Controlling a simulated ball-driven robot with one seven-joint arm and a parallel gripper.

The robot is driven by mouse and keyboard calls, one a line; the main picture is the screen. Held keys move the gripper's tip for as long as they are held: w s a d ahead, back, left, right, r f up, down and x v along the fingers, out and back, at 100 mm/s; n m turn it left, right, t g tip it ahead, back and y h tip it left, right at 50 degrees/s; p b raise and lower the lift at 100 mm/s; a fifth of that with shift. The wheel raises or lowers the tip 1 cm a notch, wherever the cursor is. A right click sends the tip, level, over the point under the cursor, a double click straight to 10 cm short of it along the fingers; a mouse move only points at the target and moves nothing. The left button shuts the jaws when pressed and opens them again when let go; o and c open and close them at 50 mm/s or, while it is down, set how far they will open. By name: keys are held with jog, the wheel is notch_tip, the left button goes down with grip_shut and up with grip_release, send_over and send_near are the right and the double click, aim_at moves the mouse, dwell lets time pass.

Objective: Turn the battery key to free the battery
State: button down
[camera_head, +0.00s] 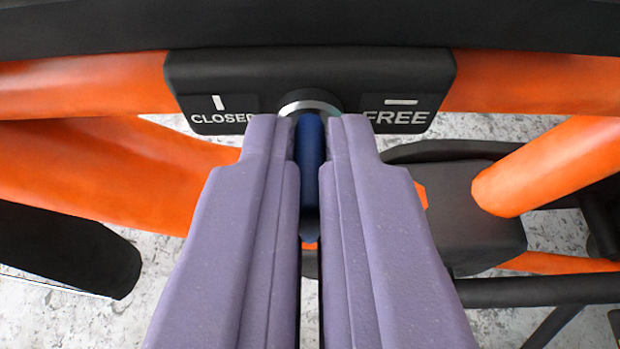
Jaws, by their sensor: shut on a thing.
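The black lock housing (310,68) is fixed on the orange frame. It is marked CLOSED with an upright white bar on the left and FREE with a level white bar on the right. A silver lock ring (309,100) sits at its middle, mostly hidden behind my fingers. The blue battery key (311,155) stands at the ring with its flat grip upright, in line with the CLOSED bar. My gripper (311,140) is shut on the key, one purple finger on each side. The key's shaft in the lock is hidden.
Orange frame tubes (545,165) run left and right of the housing. A black part (470,215) lies behind at right, and a black rounded end (75,250) is at lower left. A black bar (310,25) crosses above. Pale mottled floor shows below.

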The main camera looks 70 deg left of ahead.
jog(key=shift+w+d+f+m+g+y, duration=0.15)
jog(key=shift+m+g+y, duration=0.75)
jog(key=shift+m, duration=1.3)
jog(key=shift+w+d+f+m+g+y, duration=0.2)
jog(key=shift+m+g+y, duration=0.65)
jog(key=shift+m, duration=1.35)
jog(key=shift+w+a+f+m+g+y, duration=0.1)
jog(key=shift+w+f+m+g+y, duration=0.15)
jog(key=shift+m+g+y, duration=1.3)
jog(key=shift+m+t+h, duration=0.5)
jog(key=shift+m+t, duration=0.3)
jog(key=shift+m, duration=0.05)
jog(key=c, duration=1.2)
grip_release()
jog(key=shift+c, duration=0.2)
